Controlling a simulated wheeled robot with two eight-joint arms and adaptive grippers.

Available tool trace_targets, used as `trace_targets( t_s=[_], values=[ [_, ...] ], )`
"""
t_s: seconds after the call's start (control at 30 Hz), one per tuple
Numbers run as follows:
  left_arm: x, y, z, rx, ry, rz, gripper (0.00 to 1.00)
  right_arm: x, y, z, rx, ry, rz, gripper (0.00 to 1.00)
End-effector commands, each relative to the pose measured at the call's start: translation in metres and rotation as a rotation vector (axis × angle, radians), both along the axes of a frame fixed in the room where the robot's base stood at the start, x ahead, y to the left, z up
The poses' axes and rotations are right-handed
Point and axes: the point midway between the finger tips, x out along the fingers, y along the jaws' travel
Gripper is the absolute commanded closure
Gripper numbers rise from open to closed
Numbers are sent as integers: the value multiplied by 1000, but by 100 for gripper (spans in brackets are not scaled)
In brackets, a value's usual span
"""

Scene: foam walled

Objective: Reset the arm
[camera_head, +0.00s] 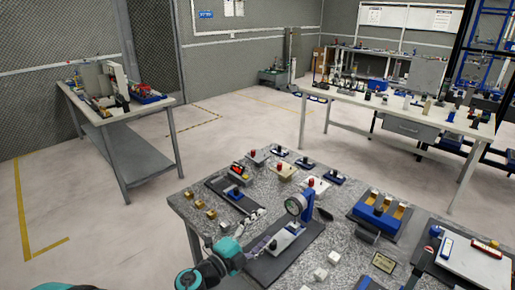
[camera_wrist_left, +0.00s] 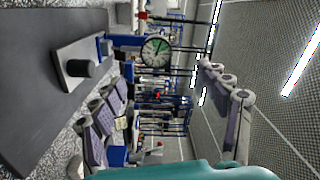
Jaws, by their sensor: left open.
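My left arm, teal and grey, comes in at the bottom of the head view. Its gripper (camera_head: 262,243) is at the front edge of the speckled grey table (camera_head: 340,228), beside a dial gauge stand. In the left wrist view the two grey-purple fingers (camera_wrist_left: 165,105) are spread wide with nothing between them. The round dial gauge (camera_head: 296,205) stands beyond the gripper; it also shows in the left wrist view (camera_wrist_left: 155,50). My right gripper is not seen.
A dark plate (camera_head: 268,268) lies under the gauge stand. White cubes (camera_head: 320,273) and a blue block with yellow pieces (camera_head: 380,212) are to the right. Brass pieces (camera_head: 199,203) lie to the left. Other workbenches stand behind; the floor between is clear.

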Motion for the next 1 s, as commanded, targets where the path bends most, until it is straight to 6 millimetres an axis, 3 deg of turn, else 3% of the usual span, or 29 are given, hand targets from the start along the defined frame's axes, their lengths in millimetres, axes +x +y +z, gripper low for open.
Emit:
trace_targets(
  t_s=[0.07, 0.17, 0.3, 0.43, 0.53, 0.67, 0.8, 0.9, 1.0],
  values=[
    [6, 13, 17, -47, 1, 62, 25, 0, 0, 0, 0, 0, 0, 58],
    [17, 50, 52, -165, 19, 218, 25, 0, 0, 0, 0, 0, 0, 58],
    [21, 128, 85, -378, 119, 517, 25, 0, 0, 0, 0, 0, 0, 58],
    [0, 193, 77, -552, 294, 778, 25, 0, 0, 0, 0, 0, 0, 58],
    [-33, 226, 50, -663, 480, 951, 25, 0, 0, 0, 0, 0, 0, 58],
    [-92, 239, 2, -770, 769, 1116, 25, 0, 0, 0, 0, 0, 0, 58],
    [-154, 224, -39, -823, 1060, 1200, 25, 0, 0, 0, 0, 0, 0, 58],
    [-184, 210, -54, -837, 1196, 1217, 25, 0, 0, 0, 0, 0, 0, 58],
    [-199, 202, -61, -841, 1267, 1221, 25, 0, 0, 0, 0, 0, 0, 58]
  ],
)
